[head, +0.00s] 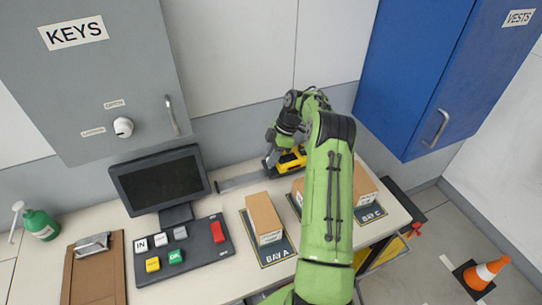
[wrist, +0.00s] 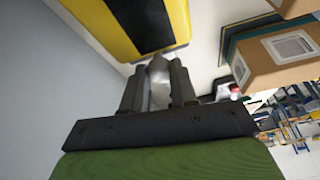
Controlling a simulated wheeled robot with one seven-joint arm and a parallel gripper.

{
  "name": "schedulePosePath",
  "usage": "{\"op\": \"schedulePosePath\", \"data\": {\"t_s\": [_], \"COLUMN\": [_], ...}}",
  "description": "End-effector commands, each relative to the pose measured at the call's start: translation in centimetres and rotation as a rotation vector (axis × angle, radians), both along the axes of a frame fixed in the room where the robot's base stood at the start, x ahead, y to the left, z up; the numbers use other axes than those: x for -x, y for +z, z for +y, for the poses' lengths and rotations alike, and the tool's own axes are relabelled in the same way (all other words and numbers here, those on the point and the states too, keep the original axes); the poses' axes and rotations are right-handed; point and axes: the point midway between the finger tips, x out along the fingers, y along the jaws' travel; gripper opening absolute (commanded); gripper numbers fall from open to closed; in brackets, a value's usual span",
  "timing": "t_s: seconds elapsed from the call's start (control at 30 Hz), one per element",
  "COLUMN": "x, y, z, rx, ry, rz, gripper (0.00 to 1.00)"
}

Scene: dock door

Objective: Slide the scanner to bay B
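The scanner (head: 291,161) is a yellow and black block at the back of the bench, at the right end of the visible stretch of rail (head: 240,180). It also fills the top of the wrist view (wrist: 110,22). My gripper (wrist: 159,85) has its two fingers on either side of a pale grey knob (wrist: 159,82) by the scanner and appears shut on it. In the head view my arm hides the fingertips and the bay B label. A box (head: 297,190) shows partly left of my arm, between bay A (head: 281,250) and bay C (head: 372,216).
A box (head: 263,217) stands on bay A and another (head: 365,186) on bay C. A monitor (head: 160,180) and button panel (head: 180,250) are at left. The grey KEYS cabinet (head: 90,80) and blue VESTS cabinet (head: 412,75) hang above.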

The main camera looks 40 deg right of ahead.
Motion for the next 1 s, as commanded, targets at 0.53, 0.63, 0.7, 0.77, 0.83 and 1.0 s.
{"op": "schedulePosePath", "data": {"t_s": [0.53, 0.63, 0.7, 0.77, 0.83, 1.0], "x": [0.1, 0.3, 0.6, 0.7, 0.9, 1.4], "y": [1.2, 3.4, 5.4, 7.0, 9.0, 13.1], "z": [-0.6, -1.5, -2.2, -2.8, -3.6, -5.0], "rx": [0.001, 0.003, 0.004, 0.002, 0.002, 0.000], "ry": [-0.003, -0.004, -0.005, -0.005, -0.005, -0.004], "rz": [-0.003, -0.005, -0.006, -0.005, -0.005, -0.003], "gripper": [0.52, 0.52, 0.52, 0.52, 0.52, 0.52]}}
